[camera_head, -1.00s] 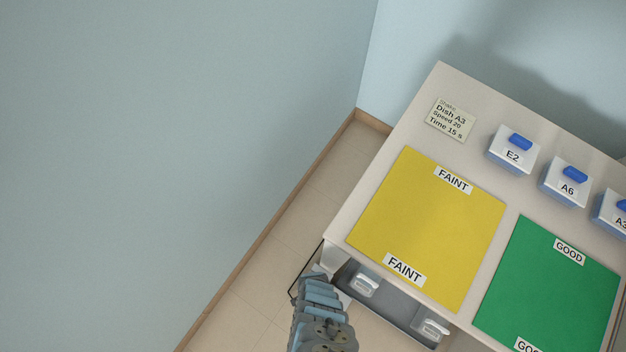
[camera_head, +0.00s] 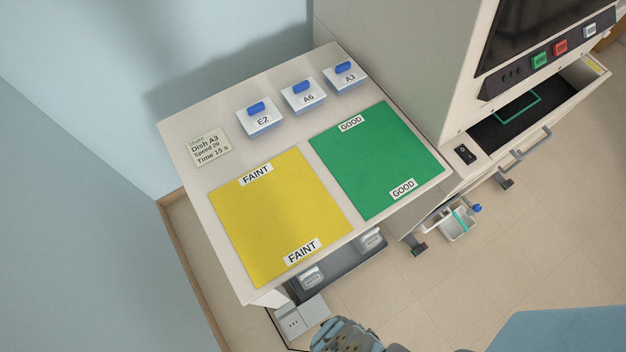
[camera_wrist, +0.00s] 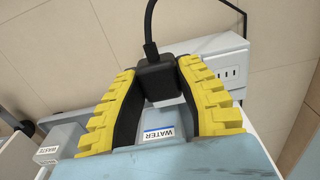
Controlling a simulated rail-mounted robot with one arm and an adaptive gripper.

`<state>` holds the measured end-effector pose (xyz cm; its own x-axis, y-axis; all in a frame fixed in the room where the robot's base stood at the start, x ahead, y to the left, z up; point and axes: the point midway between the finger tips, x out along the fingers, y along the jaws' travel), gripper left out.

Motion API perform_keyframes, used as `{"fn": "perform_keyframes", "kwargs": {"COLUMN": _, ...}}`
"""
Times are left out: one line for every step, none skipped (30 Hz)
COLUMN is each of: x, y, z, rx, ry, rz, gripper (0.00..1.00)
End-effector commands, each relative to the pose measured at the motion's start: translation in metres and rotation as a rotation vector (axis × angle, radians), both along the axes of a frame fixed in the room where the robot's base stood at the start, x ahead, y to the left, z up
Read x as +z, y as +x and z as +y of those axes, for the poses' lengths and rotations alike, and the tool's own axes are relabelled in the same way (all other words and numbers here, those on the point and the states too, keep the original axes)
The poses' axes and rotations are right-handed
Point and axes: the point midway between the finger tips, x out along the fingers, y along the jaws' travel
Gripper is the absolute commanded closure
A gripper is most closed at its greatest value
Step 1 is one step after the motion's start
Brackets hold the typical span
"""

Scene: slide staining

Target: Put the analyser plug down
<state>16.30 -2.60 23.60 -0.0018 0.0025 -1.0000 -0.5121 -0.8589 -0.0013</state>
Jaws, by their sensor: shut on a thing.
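The analyser plug (camera_wrist: 158,84) is a black block with a black cable (camera_wrist: 150,28) rising from its top in the wrist view. My gripper (camera_wrist: 159,70) is shut on it, with one yellow-and-black finger on each side. A white socket strip (camera_wrist: 207,60) with slots lies beyond the right finger, apart from the plug. In the head view the socket strip (camera_head: 299,317) lies below the bench's front left corner, and part of my arm shows just right of it. The plug cannot be made out in that view.
A WATER container (camera_wrist: 165,122) and a WASTE container (camera_wrist: 62,138) sit close below my gripper. The bench (camera_head: 185,125) carries a yellow FAINT mat (camera_head: 280,215), a green GOOD mat (camera_head: 380,160) and lidded dishes E2, A6 and A3. An analyser (camera_head: 400,60) stands to the right.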

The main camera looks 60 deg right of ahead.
Motion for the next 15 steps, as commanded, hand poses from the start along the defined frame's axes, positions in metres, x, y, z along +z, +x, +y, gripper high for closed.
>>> {"fn": "perform_keyframes", "kwargs": {"x": 0.013, "y": -0.014, "z": -0.002, "rx": 0.002, "ry": -0.001, "rz": 0.004, "gripper": 1.00}}
{"fn": "perform_keyframes", "kwargs": {"x": 0.016, "y": -0.020, "z": -0.003, "rx": 0.003, "ry": -0.002, "rz": 0.003, "gripper": 1.00}}
{"fn": "perform_keyframes", "kwargs": {"x": 0.019, "y": -0.026, "z": -0.005, "rx": 0.006, "ry": -0.002, "rz": 0.000, "gripper": 1.00}}
{"fn": "perform_keyframes", "kwargs": {"x": 0.021, "y": -0.031, "z": -0.006, "rx": 0.008, "ry": -0.003, "rz": -0.001, "gripper": 1.00}}
{"fn": "perform_keyframes", "kwargs": {"x": 0.023, "y": -0.035, "z": -0.006, "rx": 0.009, "ry": -0.003, "rz": -0.001, "gripper": 1.00}}
{"fn": "perform_keyframes", "kwargs": {"x": 0.025, "y": -0.040, "z": -0.007, "rx": 0.011, "ry": -0.003, "rz": -0.001, "gripper": 1.00}}
{"fn": "perform_keyframes", "kwargs": {"x": 0.026, "y": -0.043, "z": -0.007, "rx": 0.011, "ry": -0.003, "rz": -0.001, "gripper": 1.00}}
{"fn": "perform_keyframes", "kwargs": {"x": 0.026, "y": -0.045, "z": -0.007, "rx": 0.012, "ry": -0.002, "rz": 0.000, "gripper": 1.00}}
{"fn": "perform_keyframes", "kwargs": {"x": 0.027, "y": -0.047, "z": -0.008, "rx": 0.012, "ry": -0.003, "rz": 0.001, "gripper": 1.00}}
{"fn": "perform_keyframes", "kwargs": {"x": 0.027, "y": -0.048, "z": -0.008, "rx": 0.013, "ry": -0.002, "rz": 0.000, "gripper": 1.00}}
{"fn": "perform_keyframes", "kwargs": {"x": 0.027, "y": -0.049, "z": -0.008, "rx": 0.013, "ry": -0.002, "rz": 0.000, "gripper": 1.00}}
{"fn": "perform_keyframes", "kwargs": {"x": 0.027, "y": -0.049, "z": -0.008, "rx": 0.013, "ry": -0.003, "rz": -0.001, "gripper": 1.00}}
{"fn": "perform_keyframes", "kwargs": {"x": 0.026, "y": -0.049, "z": -0.008, "rx": 0.013, "ry": -0.003, "rz": -0.001, "gripper": 1.00}}
{"fn": "perform_keyframes", "kwargs": {"x": 0.026, "y": -0.049, "z": -0.008, "rx": 0.013, "ry": -0.003, "rz": -0.001, "gripper": 1.00}}
{"fn": "perform_keyframes", "kwargs": {"x": 0.026, "y": -0.048, "z": -0.008, "rx": 0.013, "ry": -0.003, "rz": -0.001, "gripper": 1.00}}
